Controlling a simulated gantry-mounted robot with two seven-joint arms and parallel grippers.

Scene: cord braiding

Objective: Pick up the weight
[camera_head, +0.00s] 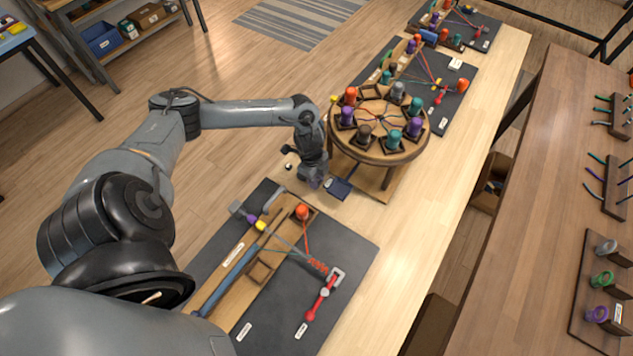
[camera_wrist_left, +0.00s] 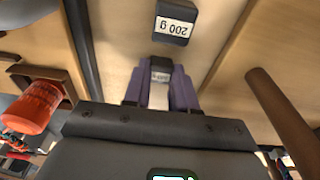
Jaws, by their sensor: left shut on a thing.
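My left gripper (camera_head: 317,179) points down, low over the light wooden table between the braiding board and the round carousel. Its purple fingers also show in the left wrist view (camera_wrist_left: 160,92). They are shut on a small weight (camera_wrist_left: 160,73) with a pale label, mostly hidden between the fingers. A dark block-shaped weight (camera_wrist_left: 175,24) marked "200 g" sits just beyond the fingertips. In the head view this dark weight (camera_head: 340,188) is right beside the gripper. I cannot tell whether the held weight is clear of the table. My right gripper is not in view.
The round wooden carousel (camera_head: 377,154) with several coloured spools stands close to the gripper. The dark braiding board (camera_head: 352,262) lies nearer, with an orange spool (camera_head: 302,212), cords and a red tool (camera_head: 318,299). The table's right side is mostly bare.

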